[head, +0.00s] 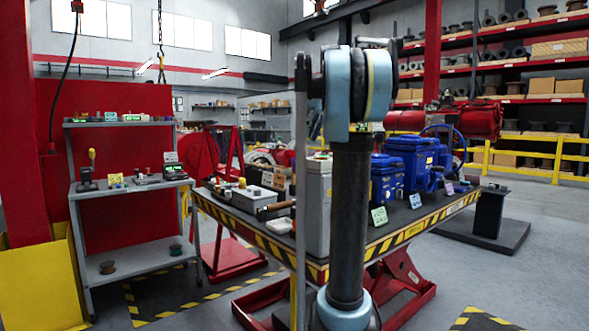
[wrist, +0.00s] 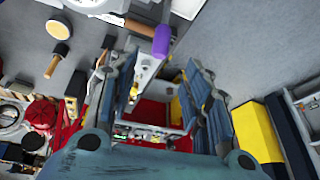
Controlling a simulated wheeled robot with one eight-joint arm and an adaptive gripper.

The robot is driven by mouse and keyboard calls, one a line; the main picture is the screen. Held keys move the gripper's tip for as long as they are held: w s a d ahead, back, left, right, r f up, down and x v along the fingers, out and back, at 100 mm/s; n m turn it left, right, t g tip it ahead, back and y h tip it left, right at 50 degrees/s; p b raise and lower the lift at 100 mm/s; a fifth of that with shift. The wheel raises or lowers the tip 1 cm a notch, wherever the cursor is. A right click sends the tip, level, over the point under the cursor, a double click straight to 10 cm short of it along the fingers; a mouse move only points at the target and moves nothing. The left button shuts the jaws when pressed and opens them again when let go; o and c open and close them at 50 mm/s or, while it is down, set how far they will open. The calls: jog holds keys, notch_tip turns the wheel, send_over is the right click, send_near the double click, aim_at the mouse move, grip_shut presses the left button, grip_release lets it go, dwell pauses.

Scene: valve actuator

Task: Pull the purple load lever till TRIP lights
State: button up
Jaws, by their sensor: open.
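A purple lever grip (wrist: 162,42) shows near the top middle of the wrist view, on the end of a brown bar (wrist: 139,28) that runs up and left. My gripper (wrist: 160,65) is open, with one finger on each side of the picture and nothing held between them. The purple grip appears beyond the fingertips, between their lines; I see no contact. I cannot make out the purple lever in the head view, where my own arm covers the middle. No TRIP lamp can be told apart in either view.
A workbench with a striped edge (head: 440,216) carries blue actuators (head: 388,178), a tall grey cabinet (head: 317,205) and small cards. A grey shelf (head: 120,189) stands left. In the wrist view, a yellow knob (wrist: 59,31) and a wooden handle (wrist: 57,58) stand left of the purple grip.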

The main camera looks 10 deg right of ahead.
aim_at(297, 159)
jog(key=x, duration=1.4)
grip_shut()
jog(key=shift+s+a, duration=0.1)
jog(key=shift+a, duration=0.05)
